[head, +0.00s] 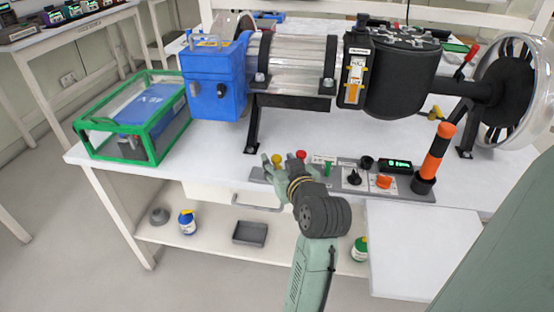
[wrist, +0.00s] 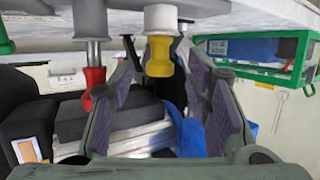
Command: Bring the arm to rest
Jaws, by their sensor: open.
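My arm reaches in from the bottom of the head view, and my gripper (head: 284,170) is at the front edge of the white bench. In the wrist view, which looks upside down, my gripper (wrist: 165,100) has its two purple-padded fingers spread apart. A yellow-capped plug (wrist: 160,55) shows between the fingers, and I cannot tell if either finger touches it. A red-capped plug (wrist: 94,85) is beside the left finger. In the head view the yellow cap (head: 277,159) and red cap (head: 301,154) stand at the control panel, close to my gripper.
The grey control panel (head: 345,186) bears knobs, a display and an orange-black post (head: 434,158). The chassis rig with its blue box (head: 215,80) stands behind. A green-framed case (head: 135,115) is at left. A shelf (head: 165,232) below holds jars and a tray.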

